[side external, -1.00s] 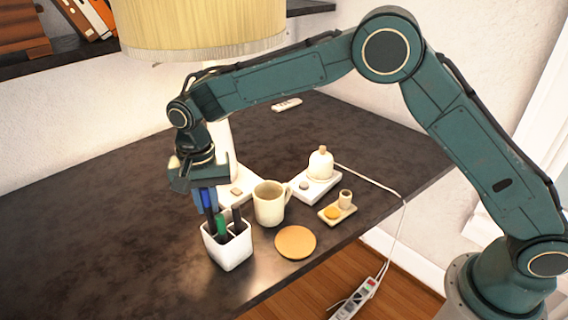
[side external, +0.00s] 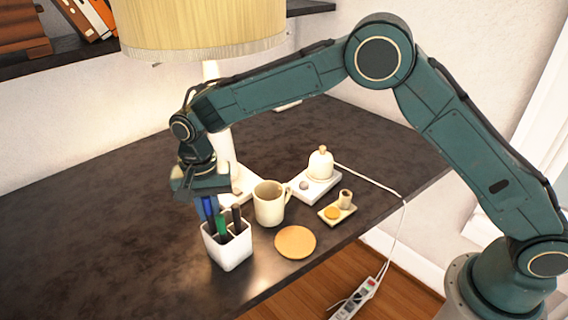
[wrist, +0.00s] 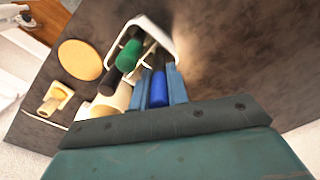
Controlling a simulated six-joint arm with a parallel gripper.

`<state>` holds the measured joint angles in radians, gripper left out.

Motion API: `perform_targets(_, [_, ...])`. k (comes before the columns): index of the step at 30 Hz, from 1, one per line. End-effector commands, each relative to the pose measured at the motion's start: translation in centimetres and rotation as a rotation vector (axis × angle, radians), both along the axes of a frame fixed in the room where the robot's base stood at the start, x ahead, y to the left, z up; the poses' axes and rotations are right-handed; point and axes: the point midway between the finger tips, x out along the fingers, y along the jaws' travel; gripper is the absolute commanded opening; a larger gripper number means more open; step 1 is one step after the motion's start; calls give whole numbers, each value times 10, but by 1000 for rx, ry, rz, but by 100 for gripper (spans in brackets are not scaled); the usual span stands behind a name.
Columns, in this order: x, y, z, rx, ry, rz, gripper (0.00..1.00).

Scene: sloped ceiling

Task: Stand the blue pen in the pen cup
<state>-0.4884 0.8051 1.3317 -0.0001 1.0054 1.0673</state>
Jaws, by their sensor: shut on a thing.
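The white pen cup (side external: 229,253) stands upright near the table's front edge, with inner dividers and a green-topped pen (side external: 221,226) and dark pens in it. My gripper (side external: 207,212) is directly above the cup's back left part, pointing down. It is shut on the blue pen (side external: 209,205), which is roughly upright. In the wrist view the blue pen (wrist: 158,90) sits between both fingers, and its dark lower part reaches toward the cup opening (wrist: 146,24). The lower end seems within the rim, but its depth is hidden.
A cream mug (side external: 269,205) stands close right of the cup. An orange coaster (side external: 295,242), a small tray (side external: 337,212) and a white-based item (side external: 319,181) lie farther right. A lamp (side external: 203,30) stands behind my gripper. The table's left side is clear.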

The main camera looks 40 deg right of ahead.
Motion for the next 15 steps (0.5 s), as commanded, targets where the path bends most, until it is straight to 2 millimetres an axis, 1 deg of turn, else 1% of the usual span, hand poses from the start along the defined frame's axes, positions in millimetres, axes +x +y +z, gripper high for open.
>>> perform_targets(1, [0, 0, 0, 0, 0, 0, 22])
perform_targets(4, [0, 0, 0, 0, 0, 0, 42])
perform_targets(15, [0, 0, 2, 0, 0, 0, 42])
